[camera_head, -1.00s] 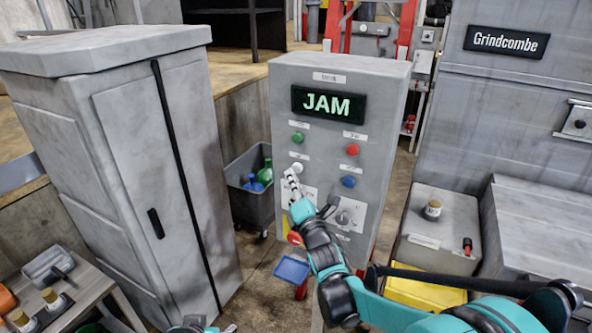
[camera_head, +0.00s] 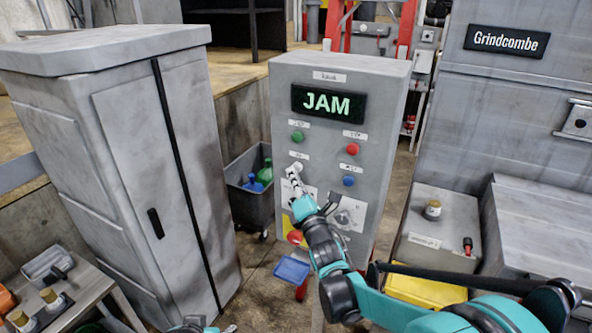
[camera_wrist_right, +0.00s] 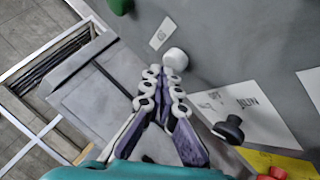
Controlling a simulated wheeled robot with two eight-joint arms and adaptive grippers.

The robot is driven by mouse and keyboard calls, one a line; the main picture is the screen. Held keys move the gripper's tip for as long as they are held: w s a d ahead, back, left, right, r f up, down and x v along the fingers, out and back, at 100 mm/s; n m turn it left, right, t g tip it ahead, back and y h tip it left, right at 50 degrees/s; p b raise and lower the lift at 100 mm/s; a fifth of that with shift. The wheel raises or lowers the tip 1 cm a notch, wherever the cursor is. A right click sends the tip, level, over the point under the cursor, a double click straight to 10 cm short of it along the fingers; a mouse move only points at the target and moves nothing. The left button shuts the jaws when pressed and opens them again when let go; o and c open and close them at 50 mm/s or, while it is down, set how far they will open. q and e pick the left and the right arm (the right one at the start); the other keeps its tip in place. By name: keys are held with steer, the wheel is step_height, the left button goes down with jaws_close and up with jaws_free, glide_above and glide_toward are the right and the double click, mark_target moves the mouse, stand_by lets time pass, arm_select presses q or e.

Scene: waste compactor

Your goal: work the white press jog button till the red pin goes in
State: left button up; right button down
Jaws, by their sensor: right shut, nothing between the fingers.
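The white jog button (camera_head: 298,166) is on the front of the grey control cabinet (camera_head: 285,82), below the green button. The right wrist view also shows the white button (camera_wrist_right: 175,58), just beyond my fingertips. My right gripper (camera_head: 292,172) is shut and empty, with its tips at the white button; I cannot tell if they touch it. It also shows in the right wrist view (camera_wrist_right: 164,80). The display (camera_head: 329,104) reads JAM. A small red-and-black pin (camera_head: 467,246) stands on the low grey box at right. Only a sliver of my left gripper (camera_head: 228,329) shows at the bottom edge.
Green (camera_head: 297,136), red (camera_head: 352,149) and blue (camera_head: 348,181) buttons and a black selector knob (camera_wrist_right: 229,129) are close to the white button. A grey locker (camera_head: 130,150) stands at left, with a bin (camera_head: 248,205) of bottles between it and the cabinet.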

steer(key=shift+w+d, duration=0.25)
steer(key=shift+w, duration=0.2)
stand_by(0.8)
stand_by(1.9)
steer(key=shift+s+a, duration=0.45)
steer(key=shift+s, duration=0.4)
steer(key=s, duration=0.1)
steer(key=s+a, duration=0.1)
steer(key=s, duration=0.1)
steer(key=s+a, duration=0.1)
steer(key=shift+s+a, duration=0.1)
steer(key=shift+s, duration=0.15)
